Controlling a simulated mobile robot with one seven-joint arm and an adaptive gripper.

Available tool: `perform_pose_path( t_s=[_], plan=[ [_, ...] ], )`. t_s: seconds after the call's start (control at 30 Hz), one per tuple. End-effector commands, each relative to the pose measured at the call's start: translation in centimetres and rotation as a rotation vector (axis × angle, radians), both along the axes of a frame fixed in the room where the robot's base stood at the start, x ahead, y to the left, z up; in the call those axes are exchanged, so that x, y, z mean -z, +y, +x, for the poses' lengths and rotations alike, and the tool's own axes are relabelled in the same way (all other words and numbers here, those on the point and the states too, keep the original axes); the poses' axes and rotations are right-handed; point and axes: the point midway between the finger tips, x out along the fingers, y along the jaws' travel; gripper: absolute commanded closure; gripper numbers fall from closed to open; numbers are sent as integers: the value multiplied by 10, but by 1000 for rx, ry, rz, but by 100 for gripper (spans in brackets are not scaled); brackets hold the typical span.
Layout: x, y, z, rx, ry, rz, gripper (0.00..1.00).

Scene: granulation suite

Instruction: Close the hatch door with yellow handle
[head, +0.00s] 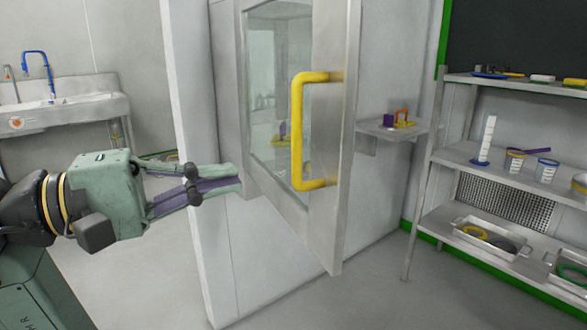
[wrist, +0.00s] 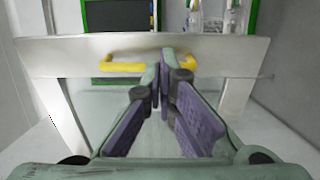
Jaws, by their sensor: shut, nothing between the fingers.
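The hatch door (head: 330,225) is a pale metal frame around a glass pane, standing open and angled out from the white wall in the head view. Its upright yellow handle (head: 297,130) is on the right part of the frame. My gripper (head: 238,178) is shut and empty, pointing right, with its tips by the door's lower left part, left of the handle. I cannot tell whether the tips touch the door.
A small wall shelf (head: 410,130) with purple and orange items is right of the door. A metal rack (head: 445,155) with cups, a cylinder and trays stands at the right. A sink (head: 70,115) is at the back left. The floor before the door looks clear.

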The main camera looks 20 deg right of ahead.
Motion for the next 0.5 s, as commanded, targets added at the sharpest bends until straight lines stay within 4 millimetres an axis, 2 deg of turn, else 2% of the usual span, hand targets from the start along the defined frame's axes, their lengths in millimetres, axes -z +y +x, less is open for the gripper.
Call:
perform_pose_path(
  t_s=[0.17,0.5],
  plan=[
    [-1,-21,2,6,2,3,100],
    [-2,-92,11,5,1,1,100]
  ],
)
